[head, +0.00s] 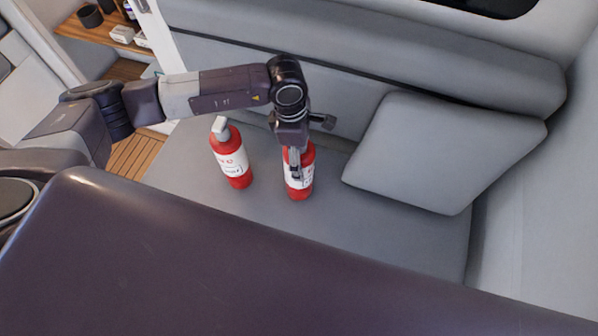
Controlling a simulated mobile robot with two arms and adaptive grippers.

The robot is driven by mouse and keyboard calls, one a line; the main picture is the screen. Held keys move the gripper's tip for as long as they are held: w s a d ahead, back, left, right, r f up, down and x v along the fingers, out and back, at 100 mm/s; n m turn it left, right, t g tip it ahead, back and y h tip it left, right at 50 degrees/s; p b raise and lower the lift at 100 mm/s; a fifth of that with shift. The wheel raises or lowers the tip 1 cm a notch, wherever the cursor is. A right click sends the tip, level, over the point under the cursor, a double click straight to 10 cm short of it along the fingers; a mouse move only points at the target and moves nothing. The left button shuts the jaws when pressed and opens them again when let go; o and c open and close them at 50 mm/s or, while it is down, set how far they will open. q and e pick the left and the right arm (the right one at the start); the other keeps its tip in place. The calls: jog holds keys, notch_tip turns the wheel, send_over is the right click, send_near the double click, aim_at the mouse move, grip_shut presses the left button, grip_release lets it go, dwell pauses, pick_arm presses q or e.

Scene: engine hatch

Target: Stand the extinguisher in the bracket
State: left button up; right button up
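Two red extinguishers with white labels are on the grey seat. The left extinguisher (230,160) shows whole, with a pale top, and nothing touches it. The right extinguisher (300,188) is partly hidden by my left gripper (295,170), which points down over its upper part. I cannot tell whether the fingers are around it or only in front of it, or whether they are shut. The bracket cannot be made out. My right gripper is not in view.
A grey cushion (445,150) lies on the seat to the right of the extinguishers, against the backrest (400,55). The seat (385,235) is bare in front of the cushion. A wooden shelf (95,30) with small items is at the upper left.

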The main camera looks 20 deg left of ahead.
pick_arm(q)
jog(key=c, duration=1.8)
jog(key=shift+w+r, duration=0.15)
jog(key=shift+w, duration=0.05)
jog(key=shift+r, duration=0.1)
